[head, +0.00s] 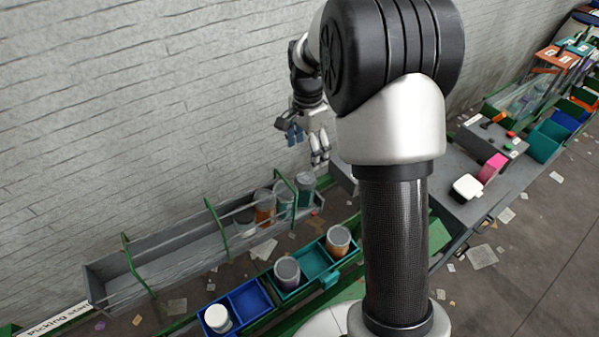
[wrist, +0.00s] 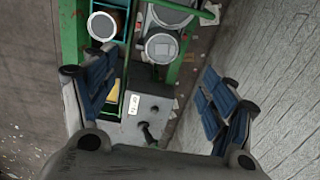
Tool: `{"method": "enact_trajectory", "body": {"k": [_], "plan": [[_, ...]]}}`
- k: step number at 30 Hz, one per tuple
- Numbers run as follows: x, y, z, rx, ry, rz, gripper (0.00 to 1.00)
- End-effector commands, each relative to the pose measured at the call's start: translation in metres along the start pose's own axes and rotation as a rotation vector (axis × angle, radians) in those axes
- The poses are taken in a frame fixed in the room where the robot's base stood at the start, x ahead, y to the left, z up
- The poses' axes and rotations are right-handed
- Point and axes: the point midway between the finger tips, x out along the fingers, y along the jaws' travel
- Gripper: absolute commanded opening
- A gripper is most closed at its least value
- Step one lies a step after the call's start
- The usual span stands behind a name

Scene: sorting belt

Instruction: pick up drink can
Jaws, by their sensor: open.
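Several can-like cylinders stand in the grey wire-fronted rack by the wall; I cannot tell for sure which is the drink can. The nearest to my gripper is a grey cylinder (head: 306,188) at the rack's right end. Left of it are a teal one (head: 284,202), an orange one (head: 264,208) and a dark, low one (head: 245,224). My gripper (head: 307,144) is open and empty, above the rack's right end. In the wrist view, its blue-padded fingers (wrist: 160,97) are wide apart, with a round silver top (wrist: 162,47) beyond them, not between them.
Blue and teal bins (head: 251,298) along the rack hold a dark-topped jar (head: 287,272), an orange-brown cylinder (head: 338,239) and a white-capped bottle (head: 217,317). Green rack posts (head: 217,230) stand up near the cylinders. A grey control box (wrist: 147,118) lies below my fingers. The wall is close.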

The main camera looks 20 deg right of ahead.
Motion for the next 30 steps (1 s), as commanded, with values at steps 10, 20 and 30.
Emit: {"method": "enact_trajectory", "body": {"k": [10, 20, 30], "plan": [[0.074, 0.001, 0.001, -0.001, -0.002, 0.005, 0.77], [0.117, 0.0, 0.0, -0.002, -0.001, 0.001, 0.77], [0.15, -0.007, -0.001, -0.002, -0.001, 0.003, 0.77]]}}
